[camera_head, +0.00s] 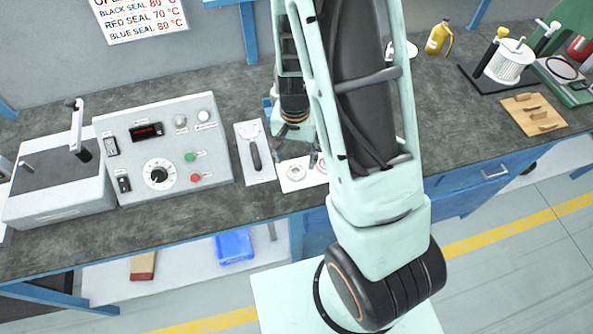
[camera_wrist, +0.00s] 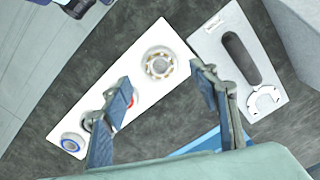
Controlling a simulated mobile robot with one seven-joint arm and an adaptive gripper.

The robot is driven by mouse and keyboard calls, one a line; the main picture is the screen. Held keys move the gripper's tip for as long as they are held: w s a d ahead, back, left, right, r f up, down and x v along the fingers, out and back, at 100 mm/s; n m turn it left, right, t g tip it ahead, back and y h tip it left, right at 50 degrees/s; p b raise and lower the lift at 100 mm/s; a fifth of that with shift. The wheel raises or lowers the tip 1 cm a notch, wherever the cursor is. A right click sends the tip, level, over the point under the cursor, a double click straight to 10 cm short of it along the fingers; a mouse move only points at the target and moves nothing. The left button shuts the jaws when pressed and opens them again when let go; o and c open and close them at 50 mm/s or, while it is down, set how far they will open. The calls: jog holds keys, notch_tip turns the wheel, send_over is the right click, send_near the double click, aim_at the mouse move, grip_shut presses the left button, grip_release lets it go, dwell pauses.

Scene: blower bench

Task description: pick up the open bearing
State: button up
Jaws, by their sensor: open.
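The open bearing (camera_wrist: 159,65), a metal ring with its balls showing and no coloured seal, lies flat on a white board (camera_wrist: 104,65) in the wrist view. It also shows in the head view (camera_head: 296,173). My gripper (camera_wrist: 161,76) is open and empty. Its two fingers appear on either side of the open bearing, nearer the camera; the height gap cannot be told. On the same board, a blue-ringed bearing (camera_wrist: 72,142) lies at the lower left. A red-ringed bearing (camera_wrist: 134,98) is partly hidden behind the left finger. Another bearing there is mostly covered.
A pale plate with a dark-handled tool (camera_head: 255,155) lies left of the board, beside the control box (camera_head: 163,150). A yellow bottle (camera_head: 437,38), a wooden block (camera_head: 534,114) and a white cylinder on a stand (camera_head: 508,62) are at the right. Bare benchtop (camera_head: 460,130) lies between.

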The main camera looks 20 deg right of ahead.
aim_at(296, 173)
jog(key=shift+w+d+f, duration=0.1)
jog(key=shift+d+f, duration=0.05)
jog(key=shift+f, duration=2.5)
jog(key=c, duration=1.3)
jog(key=shift+r+p, duration=0.1)
jog(key=shift+p, duration=0.2)
